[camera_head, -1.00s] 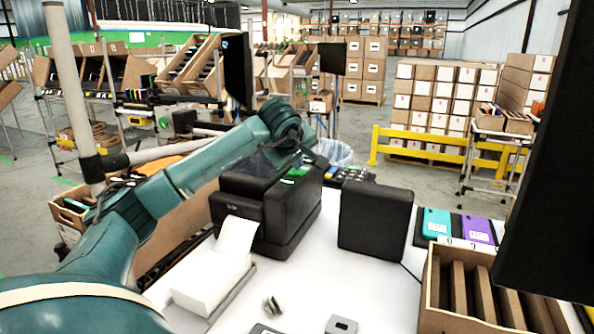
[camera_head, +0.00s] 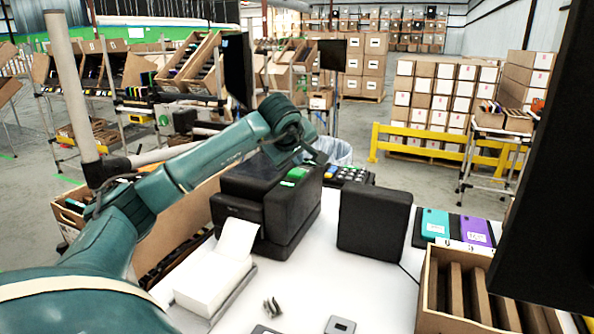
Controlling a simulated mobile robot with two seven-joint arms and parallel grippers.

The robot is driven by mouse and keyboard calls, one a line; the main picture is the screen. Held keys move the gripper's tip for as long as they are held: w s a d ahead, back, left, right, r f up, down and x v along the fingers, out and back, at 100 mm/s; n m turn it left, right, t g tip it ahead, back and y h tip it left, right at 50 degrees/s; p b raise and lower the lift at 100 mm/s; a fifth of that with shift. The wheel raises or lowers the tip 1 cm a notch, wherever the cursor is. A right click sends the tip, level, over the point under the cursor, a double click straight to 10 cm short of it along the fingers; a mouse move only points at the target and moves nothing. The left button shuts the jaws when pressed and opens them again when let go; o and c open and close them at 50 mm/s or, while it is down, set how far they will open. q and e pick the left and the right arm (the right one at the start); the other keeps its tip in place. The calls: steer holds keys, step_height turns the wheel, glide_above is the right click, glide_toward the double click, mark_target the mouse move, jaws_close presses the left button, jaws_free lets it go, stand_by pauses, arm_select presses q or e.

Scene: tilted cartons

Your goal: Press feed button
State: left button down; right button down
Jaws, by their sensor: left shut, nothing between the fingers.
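A black label printer (camera_head: 248,192) stands on the white table, with a white paper strip (camera_head: 237,240) coming out of its front. A green button (camera_head: 297,173) shows on its top near the back right edge, with a smaller green patch beside it. My left arm reaches in from the left over the printer. My left gripper (camera_head: 317,157) is shut and empty, small and dark, just above and right of the green button in the picture. Whether it touches the printer cannot be told. My right gripper is not in view.
A stack of white labels (camera_head: 212,280) lies in front of the printer. A black box-like device (camera_head: 374,226) stands to its right, and a keypad (camera_head: 350,174) behind. A divided carton (camera_head: 470,295) and teal and purple phone-like items (camera_head: 435,224) are at right. A dark screen fills the right edge.

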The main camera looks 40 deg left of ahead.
mark_target(296, 174)
arm_select(q)
steer(key=shift+r, duration=0.1)
step_height(296, 174, up, 5)
steer(key=p, duration=0.5)
stand_by(0.7)
